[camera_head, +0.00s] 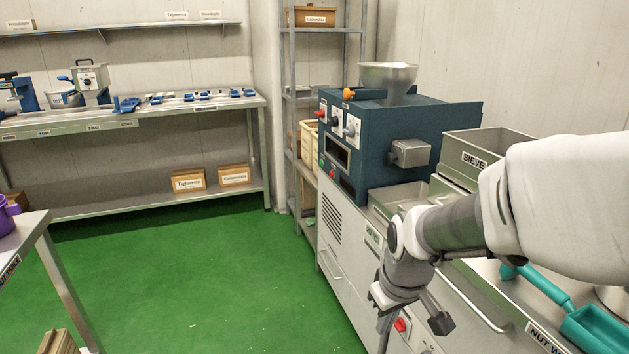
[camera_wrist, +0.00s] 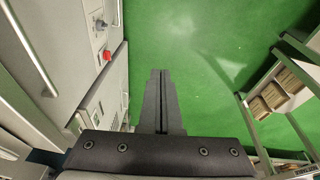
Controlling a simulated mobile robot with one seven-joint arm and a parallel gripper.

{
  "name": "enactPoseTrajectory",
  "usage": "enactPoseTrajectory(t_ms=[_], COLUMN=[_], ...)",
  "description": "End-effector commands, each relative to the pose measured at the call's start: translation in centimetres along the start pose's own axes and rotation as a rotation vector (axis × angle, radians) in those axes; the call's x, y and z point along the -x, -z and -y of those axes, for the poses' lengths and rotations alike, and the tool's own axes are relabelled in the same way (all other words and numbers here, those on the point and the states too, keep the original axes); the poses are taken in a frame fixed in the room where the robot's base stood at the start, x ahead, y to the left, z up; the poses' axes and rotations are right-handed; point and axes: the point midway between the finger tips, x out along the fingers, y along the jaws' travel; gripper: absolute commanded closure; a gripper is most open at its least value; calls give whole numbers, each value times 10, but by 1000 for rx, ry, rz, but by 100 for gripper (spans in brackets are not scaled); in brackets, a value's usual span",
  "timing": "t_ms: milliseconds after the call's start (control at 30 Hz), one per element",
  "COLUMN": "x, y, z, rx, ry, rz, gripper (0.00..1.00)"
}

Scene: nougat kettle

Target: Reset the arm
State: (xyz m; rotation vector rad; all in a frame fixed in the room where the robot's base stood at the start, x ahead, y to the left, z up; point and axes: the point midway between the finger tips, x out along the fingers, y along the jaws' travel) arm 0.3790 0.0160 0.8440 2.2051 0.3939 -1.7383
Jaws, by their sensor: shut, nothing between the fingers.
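My gripper is in the wrist view (camera_wrist: 160,75), its two dark fingers together with nothing between them. It points down over the green floor, apart from any object. In the head view my white and grey arm comes in from the right and bends down in front of the machine counter. The wrist hangs beside the counter's front face, and the fingertips are cut off or hidden at the bottom of that view.
The cabinet front with a red button (camera_wrist: 107,55) is close on the left in the wrist view. A table frame (camera_wrist: 262,140) stands to the right. The blue machine (camera_head: 395,140), a SIEVE bin (camera_head: 476,158) and a teal scoop (camera_head: 592,328) are on the counter. Green floor (camera_head: 190,280) is open.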

Motion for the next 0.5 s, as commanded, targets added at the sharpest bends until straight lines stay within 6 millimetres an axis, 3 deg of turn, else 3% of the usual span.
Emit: enactPoseTrajectory(t_ms=[33, 200, 500], x=[17, 62, 120], y=[-5, -25, -70], z=[1, 7, 20], rx=[-33, -139, -305], ry=[1, -2, -40], rz=[-29, -96, -198], gripper=[100, 100, 100])
